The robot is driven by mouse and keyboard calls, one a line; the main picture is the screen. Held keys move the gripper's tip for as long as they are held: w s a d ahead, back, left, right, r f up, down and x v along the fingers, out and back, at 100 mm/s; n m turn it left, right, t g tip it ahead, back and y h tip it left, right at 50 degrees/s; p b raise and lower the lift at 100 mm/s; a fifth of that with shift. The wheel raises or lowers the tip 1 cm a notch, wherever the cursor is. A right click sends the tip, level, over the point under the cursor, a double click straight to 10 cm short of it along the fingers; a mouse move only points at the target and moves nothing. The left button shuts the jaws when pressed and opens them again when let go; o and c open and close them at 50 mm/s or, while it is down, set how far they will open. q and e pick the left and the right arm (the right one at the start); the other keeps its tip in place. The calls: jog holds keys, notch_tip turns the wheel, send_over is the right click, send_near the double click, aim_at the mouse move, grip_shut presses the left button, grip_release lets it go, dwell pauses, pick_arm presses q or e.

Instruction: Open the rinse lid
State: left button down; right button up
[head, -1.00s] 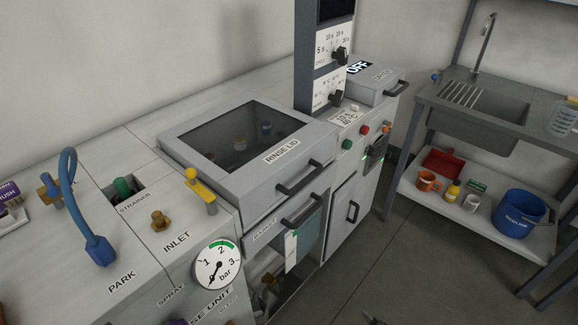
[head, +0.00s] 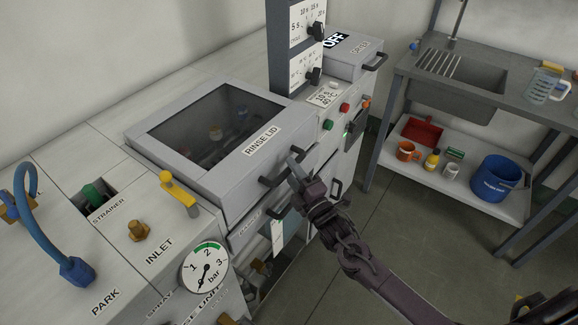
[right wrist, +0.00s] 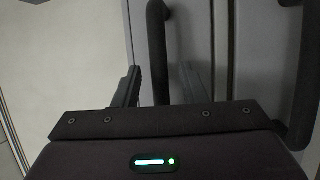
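The rinse lid (head: 232,165) is a grey frame with a dark window, lying shut on the machine, with a dark bar handle (head: 272,180) on its front. My right gripper (head: 300,172) is at the right part of that handle. In the right wrist view the two fingers (right wrist: 160,85) stand apart on either side of a dark bar, which looks like the lid handle (right wrist: 158,40). There are visible gaps, so the gripper is open around it. My left gripper is out of view.
A second bar handle (right wrist: 303,75) sits close by, on the front below the lid. The control column (head: 295,55) rises behind the lid's right corner. A yellow-handled valve (head: 180,193) and a gauge (head: 205,267) are at left. A sink bench (head: 460,95) stands at right.

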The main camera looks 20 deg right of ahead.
jog(key=shift+w+a+r, duration=0.15)
jog(key=shift+w+a, duration=0.05)
jog(key=shift+w, duration=0.5)
grip_shut()
